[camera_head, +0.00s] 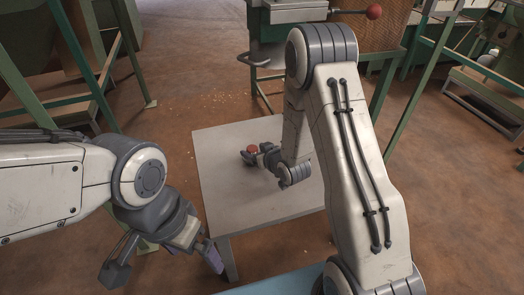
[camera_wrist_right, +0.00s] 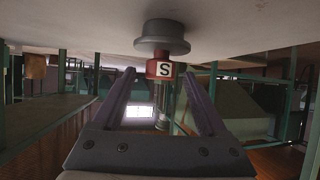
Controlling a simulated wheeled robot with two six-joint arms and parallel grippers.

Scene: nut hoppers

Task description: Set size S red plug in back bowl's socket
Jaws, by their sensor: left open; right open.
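The red plug (camera_wrist_right: 160,69) shows in the right wrist view with a white label reading S. A wider grey part (camera_wrist_right: 162,40) of it meets the pale table surface at the top of that picture. In the head view its red top (camera_head: 252,149) shows small on the table. My right gripper (camera_head: 249,156) is low over the table at the plug, its open fingers (camera_wrist_right: 158,78) on either side of the plug's line, not visibly touching it. My left gripper (camera_head: 208,256) hangs open in front of the table's left side. No bowl or socket can be made out.
The pale table (camera_head: 222,190) is bare around the plug; my right arm hides its right part. A green machine (camera_head: 283,50) stands behind it, and a green frame (camera_head: 85,105) at the left. A light blue surface (camera_head: 275,284) lies at the bottom edge.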

